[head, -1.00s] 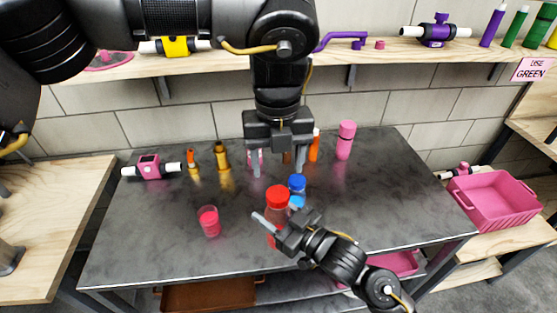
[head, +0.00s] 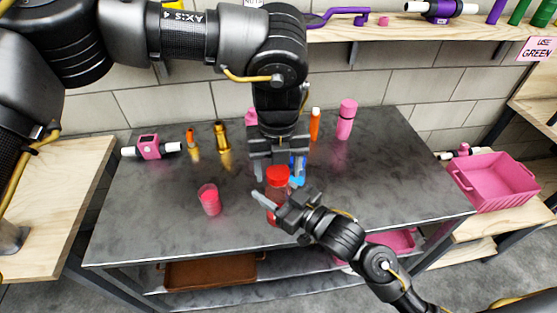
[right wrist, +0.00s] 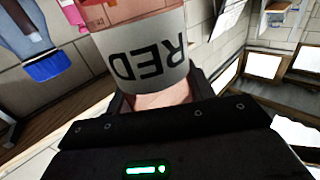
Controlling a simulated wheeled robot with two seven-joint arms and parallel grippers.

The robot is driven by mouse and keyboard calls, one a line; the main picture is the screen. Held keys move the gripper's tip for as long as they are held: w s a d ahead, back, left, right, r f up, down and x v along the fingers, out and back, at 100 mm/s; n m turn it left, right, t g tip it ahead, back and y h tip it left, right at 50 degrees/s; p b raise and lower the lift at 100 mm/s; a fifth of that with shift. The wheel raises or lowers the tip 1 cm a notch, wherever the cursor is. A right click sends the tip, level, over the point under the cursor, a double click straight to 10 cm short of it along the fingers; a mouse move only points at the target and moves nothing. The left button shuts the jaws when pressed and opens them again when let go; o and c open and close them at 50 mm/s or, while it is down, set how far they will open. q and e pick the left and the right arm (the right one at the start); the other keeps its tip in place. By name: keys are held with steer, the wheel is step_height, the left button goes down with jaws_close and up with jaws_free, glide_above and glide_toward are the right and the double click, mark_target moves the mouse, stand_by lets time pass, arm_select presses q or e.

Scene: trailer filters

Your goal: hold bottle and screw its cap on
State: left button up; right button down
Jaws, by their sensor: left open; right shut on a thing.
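A bottle (head: 284,188) with a red cap (head: 277,174) on top stands upright near the middle of the dark table. My right gripper (head: 279,207) is shut on the bottle's lower body from the front right. In the right wrist view the bottle (right wrist: 150,62) fills the top middle, and its white label reads RED, upside down. My left gripper (head: 279,170) points down from above, open, with its fingers spread about the red cap, just behind or beside it. I cannot tell whether they touch it. How far the cap is seated is unclear.
A blue-capped bottle (head: 298,166) stands close behind to the right, partly hidden. A pink cup (head: 209,200) stands to the left. Orange and gold bottles (head: 223,139) and a pink bottle (head: 346,119) stand at the back. A pink crate (head: 495,187) is at right. The table's front is clear.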

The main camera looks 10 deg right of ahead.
arm_select(q)
steer(key=c, duration=1)
steer(key=o, duration=1.2)
steer(key=shift+c, duration=0.2)
steer(key=shift+r, duration=0.1)
step_height(320, 180, up, 12)
